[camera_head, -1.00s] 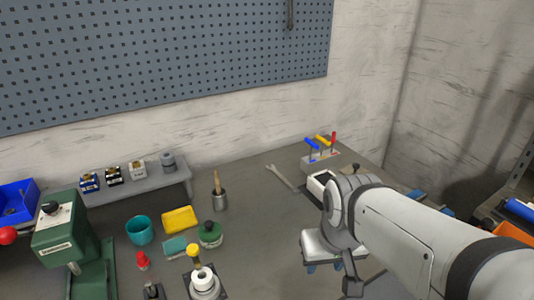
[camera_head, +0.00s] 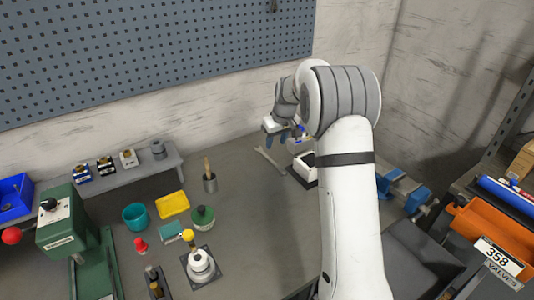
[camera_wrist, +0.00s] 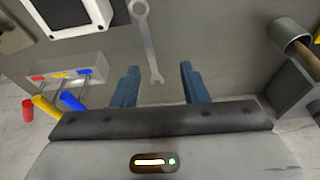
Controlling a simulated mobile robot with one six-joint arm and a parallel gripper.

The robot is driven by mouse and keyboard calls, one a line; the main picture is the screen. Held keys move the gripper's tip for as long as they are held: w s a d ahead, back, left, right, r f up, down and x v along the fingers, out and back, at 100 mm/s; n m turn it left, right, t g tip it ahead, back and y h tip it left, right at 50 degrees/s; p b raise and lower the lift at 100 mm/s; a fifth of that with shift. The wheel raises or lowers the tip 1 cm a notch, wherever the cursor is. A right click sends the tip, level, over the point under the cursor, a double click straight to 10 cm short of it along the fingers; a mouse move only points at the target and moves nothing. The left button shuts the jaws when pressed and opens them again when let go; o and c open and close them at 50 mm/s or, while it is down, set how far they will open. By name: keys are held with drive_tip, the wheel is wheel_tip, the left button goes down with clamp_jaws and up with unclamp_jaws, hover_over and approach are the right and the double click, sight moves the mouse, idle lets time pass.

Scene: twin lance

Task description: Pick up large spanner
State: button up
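The large spanner is a grey metal wrench (camera_wrist: 146,40) lying on the grey bench. In the wrist view one end reaches down between the two blue fingers of my gripper (camera_wrist: 158,85), which stand apart with nothing gripped. The spanner also shows in the head view (camera_head: 268,160), below and left of my gripper (camera_head: 287,137). My gripper is over the back of the bench; its exact height above the spanner is hard to tell.
A rack with red, yellow and blue handled tools (camera_wrist: 65,78) stands close to the fingers. A blue vise (camera_head: 405,190) is right of my arm.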

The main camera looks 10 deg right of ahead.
approach(270, 160)
drive_tip(key=shift+n, duration=0.4)
drive_tip(key=p+x, duration=0.3)
drive_tip(key=x, duration=0.4)
drive_tip(key=shift+f, duration=0.15)
clamp_jaws()
